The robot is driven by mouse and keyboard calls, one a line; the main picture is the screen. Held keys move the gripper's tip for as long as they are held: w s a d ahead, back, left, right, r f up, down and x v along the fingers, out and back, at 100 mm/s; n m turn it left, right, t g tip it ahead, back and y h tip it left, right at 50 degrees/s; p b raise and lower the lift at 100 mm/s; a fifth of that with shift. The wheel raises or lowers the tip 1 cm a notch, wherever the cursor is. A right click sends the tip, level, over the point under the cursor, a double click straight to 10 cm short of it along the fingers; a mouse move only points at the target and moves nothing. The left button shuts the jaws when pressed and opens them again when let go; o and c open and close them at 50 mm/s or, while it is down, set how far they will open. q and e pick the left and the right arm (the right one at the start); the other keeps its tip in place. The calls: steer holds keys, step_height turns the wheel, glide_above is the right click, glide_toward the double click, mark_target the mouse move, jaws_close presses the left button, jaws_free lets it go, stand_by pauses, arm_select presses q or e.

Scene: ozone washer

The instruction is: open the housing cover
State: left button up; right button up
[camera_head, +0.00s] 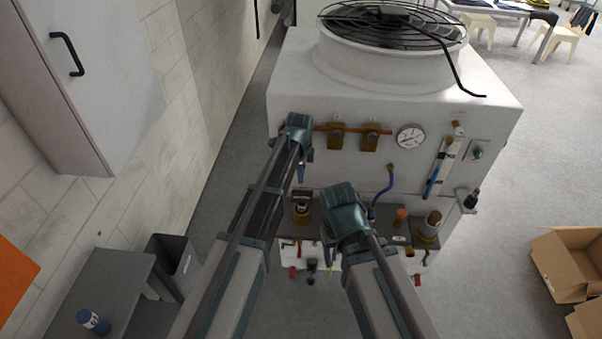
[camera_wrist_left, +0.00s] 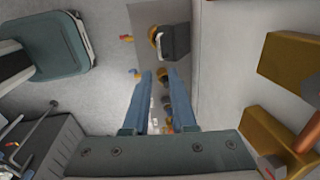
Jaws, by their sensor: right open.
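A white machine housing (camera_head: 345,168) stands ahead, with a round fan on top. I cannot tell which panel is its cover; no open gap shows. My left gripper (camera_head: 301,173) is in front of the upper left of the housing's front face, pointing down. In the left wrist view its two blue fingers (camera_wrist_left: 162,100) are apart with nothing held, over a strip of fittings. My right gripper (camera_head: 331,256) is lower and to the right, before the lower fittings. It is open; its fingers are small and partly hidden.
Brass valves (camera_head: 370,137), a gauge (camera_head: 411,138) and a blue hose (camera_head: 385,187) stick out of the front face. A tiled wall (camera_head: 180,130) and grey bin (camera_head: 172,265) are left. Cardboard boxes (camera_head: 570,265) lie right. Floor between machine and boxes is clear.

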arm_select(q)
steer(key=shift+c, duration=0.6)
steer(key=s+f+b, duration=0.1)
steer(key=s+a+f+h+b, duration=0.1)
steer(key=s+f+b, duration=0.1)
steer(key=s+a+f+t+h+b, duration=0.1)
steer(key=b, duration=0.1)
steer(key=shift+s+a+f, duration=0.25)
steer(key=shift+s+f, duration=0.1)
steer(key=shift+s, duration=0.05)
jaws_close()
steer(key=s+a+t+h+b, duration=0.1)
steer(key=b, duration=0.1)
steer(key=s+f+n+t+h+b, duration=0.1)
steer(key=s+b, duration=0.1)
steer(key=s+a+t+h+b, duration=0.1)
steer(key=b, duration=0.1)
steer(key=shift+s+a+f+n, duration=0.3)
steer(key=shift+s+a, duration=0.05)
steer(key=shift+s, duration=0.05)
steer(key=w+d+f+b, duration=0.4)
steer(key=w+f+b, duration=0.3)
steer(key=w, duration=0.2)
steer(key=shift+d+r, duration=0.1)
